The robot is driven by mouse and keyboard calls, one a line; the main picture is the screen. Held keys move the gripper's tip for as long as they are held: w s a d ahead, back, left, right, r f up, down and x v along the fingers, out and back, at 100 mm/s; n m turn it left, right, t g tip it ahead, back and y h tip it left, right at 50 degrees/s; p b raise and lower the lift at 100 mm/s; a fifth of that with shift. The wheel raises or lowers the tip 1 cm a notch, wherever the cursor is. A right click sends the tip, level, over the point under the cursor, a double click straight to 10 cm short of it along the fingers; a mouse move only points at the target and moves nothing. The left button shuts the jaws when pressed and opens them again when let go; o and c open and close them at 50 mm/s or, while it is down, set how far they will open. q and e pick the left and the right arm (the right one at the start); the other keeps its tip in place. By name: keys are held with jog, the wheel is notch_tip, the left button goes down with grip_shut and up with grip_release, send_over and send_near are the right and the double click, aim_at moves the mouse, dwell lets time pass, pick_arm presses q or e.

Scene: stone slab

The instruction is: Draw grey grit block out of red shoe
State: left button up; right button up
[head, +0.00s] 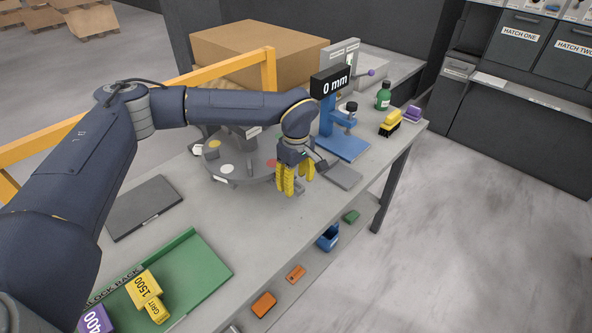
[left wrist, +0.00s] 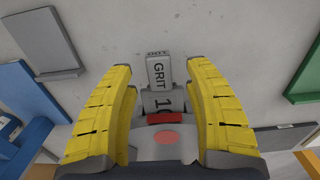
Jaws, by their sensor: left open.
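My left gripper (head: 297,176) is open, its yellow fingers pointing down at the front right of the round grey turntable (head: 232,178). In the left wrist view, the grey grit block (left wrist: 160,72), lettered GRIT, lies between the two spread fingers (left wrist: 160,80), with a gap on either side. Its near end meets the red shoe (left wrist: 168,118), a small red strip just above a red oval mark. How deep the block sits in the shoe cannot be told. My right gripper is not in view.
A blue gauge stand (head: 342,147) reading 0 mm stands right of the gripper, with a grey plate (head: 343,175) in front. A green block rack (head: 208,262) holds yellow and purple blocks. A yellow brush (head: 391,121) and green bottle (head: 383,97) stand farther right.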

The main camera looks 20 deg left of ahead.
pick_arm(q)
jog(key=shift+f, duration=1.15)
jog(key=shift+c, duration=0.5)
grip_shut()
